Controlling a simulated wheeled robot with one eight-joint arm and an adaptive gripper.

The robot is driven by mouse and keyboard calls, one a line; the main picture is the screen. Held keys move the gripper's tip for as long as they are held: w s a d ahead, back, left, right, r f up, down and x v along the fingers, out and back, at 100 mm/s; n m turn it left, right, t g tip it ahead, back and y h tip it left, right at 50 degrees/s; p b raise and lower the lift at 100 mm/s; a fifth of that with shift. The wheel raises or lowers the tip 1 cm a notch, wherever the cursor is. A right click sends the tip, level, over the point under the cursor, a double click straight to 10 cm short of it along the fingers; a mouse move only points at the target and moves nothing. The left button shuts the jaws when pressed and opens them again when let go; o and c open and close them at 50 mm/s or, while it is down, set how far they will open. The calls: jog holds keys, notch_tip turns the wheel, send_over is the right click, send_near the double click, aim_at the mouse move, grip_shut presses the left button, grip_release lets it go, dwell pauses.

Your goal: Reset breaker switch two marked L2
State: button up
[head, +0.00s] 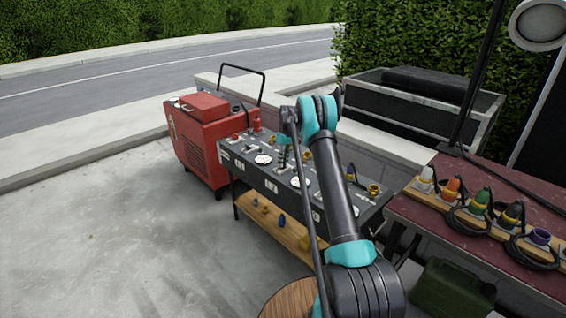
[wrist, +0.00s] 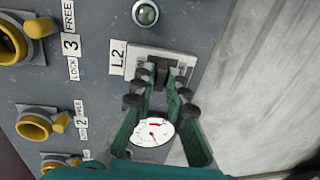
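In the wrist view, the breaker switch (wrist: 160,68) is a dark lever in a pale rectangular plate on a grey panel (wrist: 90,100). The white label L2 (wrist: 117,56) is at its left. My gripper (wrist: 166,76) has its teal fingers apart, with the tips at the plate around the lever. A gap shows between the fingers; whether either tip touches the lever cannot be told. In the head view, my gripper (head: 283,158) is low over the panel table (head: 240,165), and my arm hides part of the panel and the switch.
A green lamp (wrist: 145,13) and a round gauge (wrist: 152,132) flank the switch. Yellow-ringed sockets (wrist: 35,125) line the left side. In the head view, a red generator (head: 205,140) stands behind at left, and a table with coloured plugs (head: 480,202) at right.

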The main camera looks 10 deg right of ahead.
grip_shut()
jog(key=shift+w+d+f+g+y, duration=0.1)
jog(key=shift+w+d+g+y, duration=0.2)
jog(key=shift+y, duration=0.2)
jog(key=shift+w+d+f+g+y, duration=0.1)
jog(key=shift+w+d+g+y, duration=0.1)
jog(key=shift+g+y, duration=0.3)
jog(key=shift+w+d+f+g+y, duration=0.1)
jog(key=shift+d+g+y, duration=0.15)
jog(key=shift+y, duration=0.45)
jog(key=o, duration=0.6)
grip_release()
jog(key=shift+c, duration=0.2)
